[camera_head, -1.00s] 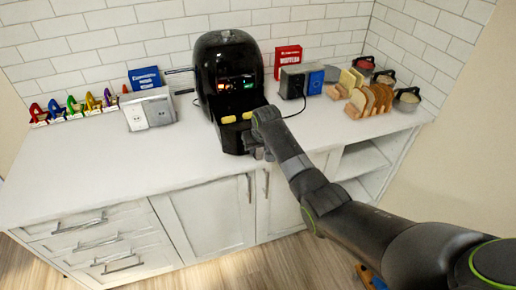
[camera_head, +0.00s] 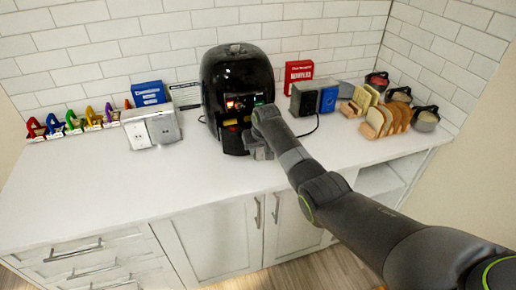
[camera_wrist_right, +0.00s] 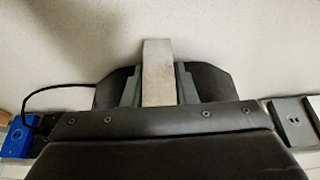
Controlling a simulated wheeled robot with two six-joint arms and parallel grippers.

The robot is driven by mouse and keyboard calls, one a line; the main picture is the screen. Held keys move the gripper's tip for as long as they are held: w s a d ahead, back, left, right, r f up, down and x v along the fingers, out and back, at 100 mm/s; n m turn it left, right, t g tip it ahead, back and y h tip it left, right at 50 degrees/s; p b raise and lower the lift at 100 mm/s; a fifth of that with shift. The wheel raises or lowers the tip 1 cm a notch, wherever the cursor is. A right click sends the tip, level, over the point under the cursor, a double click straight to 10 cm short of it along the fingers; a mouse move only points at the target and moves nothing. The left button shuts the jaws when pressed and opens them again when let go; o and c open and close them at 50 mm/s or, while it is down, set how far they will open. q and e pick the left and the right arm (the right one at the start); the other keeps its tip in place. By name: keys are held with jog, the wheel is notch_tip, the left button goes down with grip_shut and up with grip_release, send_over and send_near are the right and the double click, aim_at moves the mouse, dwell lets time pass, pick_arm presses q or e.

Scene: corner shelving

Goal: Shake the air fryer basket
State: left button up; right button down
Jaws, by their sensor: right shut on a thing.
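The black air fryer (camera_head: 236,75) stands upright on the white counter against the tiled wall, with orange and green lights on its front. My right gripper (camera_head: 259,151) is at the basket's front, shut on the basket's handle; my wrist hides most of the handle. In the right wrist view, the gripper (camera_wrist_right: 158,85) shows dark fingers around a light grey bar. My left gripper is out of view.
A grey-and-blue box (camera_head: 315,98) stands close right of the fryer, with a cord on the counter. Bread slices in a rack (camera_head: 386,118) and pots (camera_head: 426,118) are farther right. A white outlet box (camera_head: 152,127) is left. The front-left counter (camera_head: 110,195) is clear.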

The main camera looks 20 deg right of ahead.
jog(key=shift+s, duration=0.4)
jog(key=c, duration=1.2)
grip_release()
jog(key=shift+o, duration=0.2)
jog(key=shift+w, duration=0.1)
jog(key=shift+r, duration=0.2)
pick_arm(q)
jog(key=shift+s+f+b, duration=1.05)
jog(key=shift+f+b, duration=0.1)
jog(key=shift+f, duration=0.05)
pick_arm(e)
jog(key=v, duration=1.7)
